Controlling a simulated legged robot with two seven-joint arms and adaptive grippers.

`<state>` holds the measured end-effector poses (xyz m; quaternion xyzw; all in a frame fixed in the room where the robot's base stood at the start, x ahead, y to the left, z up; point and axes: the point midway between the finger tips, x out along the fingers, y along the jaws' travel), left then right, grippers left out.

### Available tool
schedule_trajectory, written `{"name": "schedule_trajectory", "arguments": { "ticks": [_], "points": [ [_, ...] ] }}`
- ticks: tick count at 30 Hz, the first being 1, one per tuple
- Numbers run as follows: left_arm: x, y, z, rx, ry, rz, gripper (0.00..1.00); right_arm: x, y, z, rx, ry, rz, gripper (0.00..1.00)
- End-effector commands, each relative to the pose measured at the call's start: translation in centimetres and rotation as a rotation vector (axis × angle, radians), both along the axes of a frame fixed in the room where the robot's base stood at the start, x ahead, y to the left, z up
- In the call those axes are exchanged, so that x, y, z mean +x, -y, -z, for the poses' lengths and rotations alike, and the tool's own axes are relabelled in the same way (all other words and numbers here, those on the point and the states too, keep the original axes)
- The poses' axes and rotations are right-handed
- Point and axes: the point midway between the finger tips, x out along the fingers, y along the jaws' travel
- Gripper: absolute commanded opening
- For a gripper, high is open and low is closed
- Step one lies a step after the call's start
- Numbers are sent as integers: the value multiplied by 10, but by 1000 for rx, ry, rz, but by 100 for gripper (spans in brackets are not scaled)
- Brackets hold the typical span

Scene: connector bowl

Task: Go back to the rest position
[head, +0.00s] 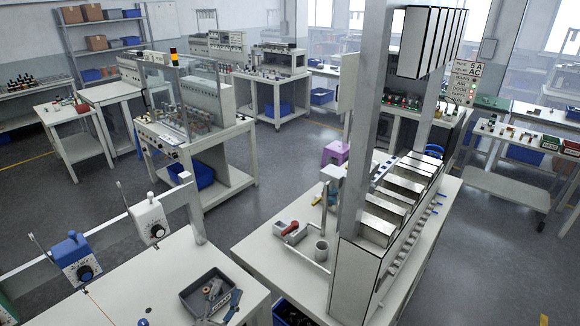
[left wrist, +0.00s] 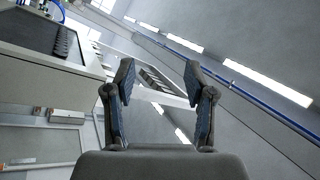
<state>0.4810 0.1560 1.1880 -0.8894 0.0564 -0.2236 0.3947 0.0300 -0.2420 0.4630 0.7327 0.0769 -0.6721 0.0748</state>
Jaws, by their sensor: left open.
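My left gripper shows in the left wrist view (left wrist: 158,78) with its two dark, blue-padded fingers spread apart and nothing between them. I cannot tell whether the gripper touches the tray. My right gripper is not in view.
A white dial box (head: 148,222) and a blue one (head: 76,262) stand at the table's left edge. To the right, a bench (head: 270,255) carries a tall metal post (head: 367,120) and a row of metal boxes. Grey floor (head: 285,165) is open between benches.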

Motion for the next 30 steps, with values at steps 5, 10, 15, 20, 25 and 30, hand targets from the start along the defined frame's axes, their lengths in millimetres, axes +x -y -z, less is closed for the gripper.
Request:
{"name": "schedule_trajectory", "arguments": {
  "ticks": [5, 10, 15, 20, 25, 30],
  "points": [
    [-34, -66, 127, -310, -565, -318, 55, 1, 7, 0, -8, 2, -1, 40],
    [-105, -78, 219, -432, -1007, -470, 55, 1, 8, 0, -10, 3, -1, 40],
    [-171, -70, 267, -480, -1319, -532, 55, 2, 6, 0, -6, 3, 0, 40],
    [-229, -57, 291, -496, -1557, -555, 55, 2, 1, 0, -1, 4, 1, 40],
    [-250, -51, 330, -491, -1685, -564, 55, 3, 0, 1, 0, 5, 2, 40],
    [-242, -50, 392, -481, -1708, -571, 55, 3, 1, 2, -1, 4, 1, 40]
  ]
}}
